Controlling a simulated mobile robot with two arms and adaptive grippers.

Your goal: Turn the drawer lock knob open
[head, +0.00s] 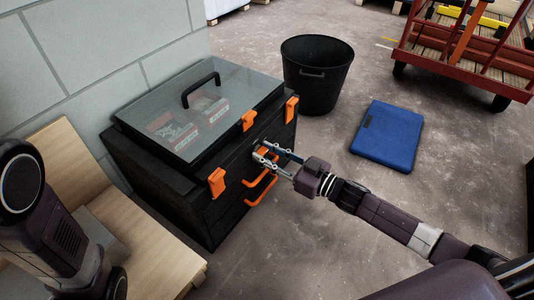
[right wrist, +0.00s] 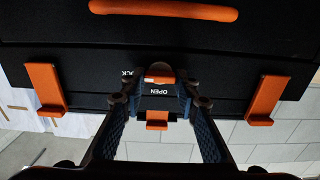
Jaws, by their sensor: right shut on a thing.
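A black drawer chest (head: 225,215) with a clear lid stands against the wall in the head view. My right gripper (head: 264,155) is at its front face. In the right wrist view the gripper (right wrist: 160,82) is shut on a small orange lock knob (right wrist: 160,68), one finger on each side. White lettering reading OPEN (right wrist: 159,92) shows beside the knob, and part of a second word shows to its left. The fingers hide part of the knob, so I cannot tell its exact angle. My left gripper is out of view.
Orange drawer handles (head: 262,190) and latches (head: 217,182) stick out of the chest front near my right gripper. A black bin (head: 317,85), a blue case (head: 388,135) and a red cart (head: 460,62) stand on the floor. A wooden bench (head: 150,245) is at left.

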